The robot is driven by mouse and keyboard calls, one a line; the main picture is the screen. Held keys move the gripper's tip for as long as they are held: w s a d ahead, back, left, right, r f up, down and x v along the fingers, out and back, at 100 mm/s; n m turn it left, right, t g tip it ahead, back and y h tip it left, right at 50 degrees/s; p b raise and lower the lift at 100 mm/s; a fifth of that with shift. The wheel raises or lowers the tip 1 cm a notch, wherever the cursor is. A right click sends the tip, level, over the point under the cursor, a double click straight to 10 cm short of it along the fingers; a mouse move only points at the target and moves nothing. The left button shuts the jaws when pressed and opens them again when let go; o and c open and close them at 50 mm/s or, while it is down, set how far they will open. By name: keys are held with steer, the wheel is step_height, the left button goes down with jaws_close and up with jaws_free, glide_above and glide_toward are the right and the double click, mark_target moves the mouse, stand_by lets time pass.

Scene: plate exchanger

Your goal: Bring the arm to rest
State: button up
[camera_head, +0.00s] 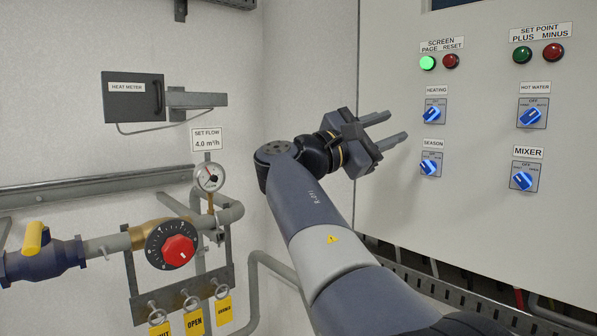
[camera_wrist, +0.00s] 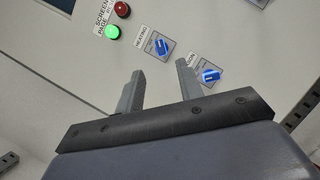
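My gripper (camera_head: 391,129) is raised in front of the left edge of the control cabinet (camera_head: 385,215), its two fingers apart and pointing right towards the panel. Nothing is between the fingers. In the wrist view my gripper (camera_wrist: 158,82) also shows open and empty, with the cabinet face beyond it. The blue HEATING knob (camera_head: 432,114) and the blue SEASON knob (camera_head: 429,167) are just right of the fingertips in the head view. The fingers appear apart from both knobs. The green PAGE button (camera_head: 427,63) is lit, above the gripper.
More blue knobs, HOT WATER (camera_head: 530,117) and MIXER (camera_head: 523,180), are further right. On the left wall are a heat meter (camera_head: 133,97), a gauge (camera_head: 209,177), a red dial (camera_head: 178,250) and a yellow-handled valve (camera_head: 37,238). A cable tray (camera_head: 455,292) runs below the cabinet.

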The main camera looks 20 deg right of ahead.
mark_target(430, 113)
steer(key=p+x, duration=0.3)
steer(key=x, duration=0.7)
steer(key=shift+d+r, duration=0.1)
